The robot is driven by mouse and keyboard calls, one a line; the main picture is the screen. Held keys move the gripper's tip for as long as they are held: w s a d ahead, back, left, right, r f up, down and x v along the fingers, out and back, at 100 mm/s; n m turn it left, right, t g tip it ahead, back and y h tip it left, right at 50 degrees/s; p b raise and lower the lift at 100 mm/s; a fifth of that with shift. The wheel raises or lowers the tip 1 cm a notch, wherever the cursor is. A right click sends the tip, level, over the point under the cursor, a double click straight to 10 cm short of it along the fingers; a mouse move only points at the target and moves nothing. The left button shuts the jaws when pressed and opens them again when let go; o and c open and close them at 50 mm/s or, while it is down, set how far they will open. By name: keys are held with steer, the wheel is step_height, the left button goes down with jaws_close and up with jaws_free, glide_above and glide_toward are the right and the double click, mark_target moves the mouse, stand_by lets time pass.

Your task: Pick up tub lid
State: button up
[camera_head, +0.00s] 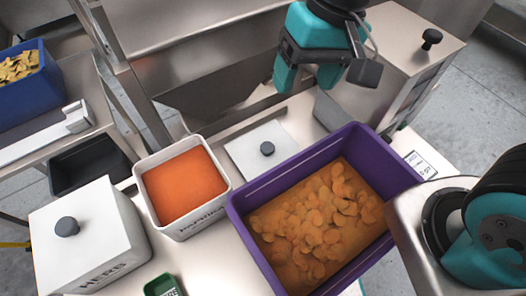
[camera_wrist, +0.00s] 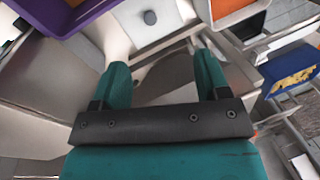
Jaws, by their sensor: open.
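The tub lid (camera_head: 248,137) is a pale square plate with a dark round knob (camera_head: 267,149). It lies flat on the work surface between the paprika tub (camera_head: 200,228) and a purple crate. It also shows at the top of the wrist view (camera_wrist: 135,18), knob up. The paprika tub is white, uncovered and full of orange-red powder. My gripper (camera_head: 306,84) is open and empty, above and behind the lid, to its right in the head view. In the wrist view the teal fingers (camera_wrist: 161,64) are spread, with the lid beyond them.
The purple crate (camera_head: 243,228) of orange slices stands close right of the lid. A lidded herb tub (camera_head: 95,262), a black tray (camera_head: 62,182) and a green item (camera_head: 160,286) are left. A blue bin (camera_head: 28,96) stands far left. A steel housing (camera_head: 405,45) is right of my gripper.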

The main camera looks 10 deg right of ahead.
steer(key=w+a+f+m+h+b, duration=0.1)
steer(key=w+a+f+m, duration=0.1)
steer(key=w+f+m, duration=0.3)
steer(key=w+a+f+m+h, duration=0.1)
steer(key=w+a+f+h, duration=0.1)
steer(key=f, duration=0.5)
steer(key=p, duration=0.2)
glide_above(267, 147)
step_height(267, 147, down, 11)
steer(key=shift+w+a+f, duration=0.1)
steer(key=shift+a, duration=0.05)
steer(key=shift+d+f+p, duration=0.2)
steer(key=shift+f+p, duration=0.65)
steer(key=shift+f, duration=2.2)
steer(key=c, duration=1)
steer(key=shift+c, duration=0.2)
